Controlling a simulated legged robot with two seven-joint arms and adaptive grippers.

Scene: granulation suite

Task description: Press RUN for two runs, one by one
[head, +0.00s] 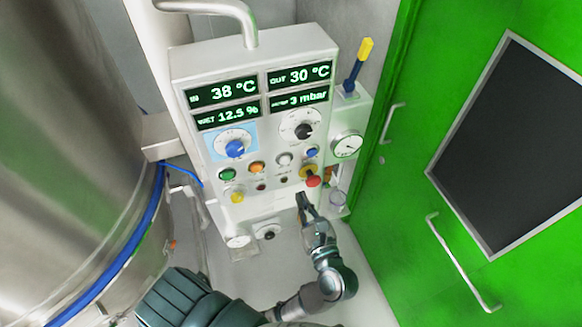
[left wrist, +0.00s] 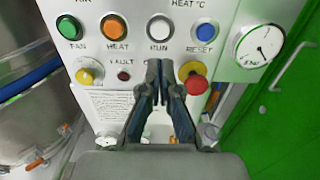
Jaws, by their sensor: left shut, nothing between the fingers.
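The control panel (head: 257,150) stands in the middle of the head view. Its white RUN button (head: 284,160) sits between the orange HEAT button (head: 256,167) and the blue RESET button (head: 312,152). In the left wrist view the RUN button (left wrist: 160,27) is fully visible above the fingertips and looks unlit. My left gripper (head: 303,197) is shut and empty, with its tips below the button row near the red mushroom button (head: 313,181). In the left wrist view the gripper's tips (left wrist: 160,68) show just below RUN, apart from it in the picture. My right gripper is not in view.
Displays (head: 222,91) read 38 °C, 30 °C, 12.5 % and 3 mbar. A blue knob (head: 235,149), a black knob (head: 304,131) and a gauge (head: 347,145) are close by. A steel vessel (head: 75,150) stands left, a green door (head: 420,200) right.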

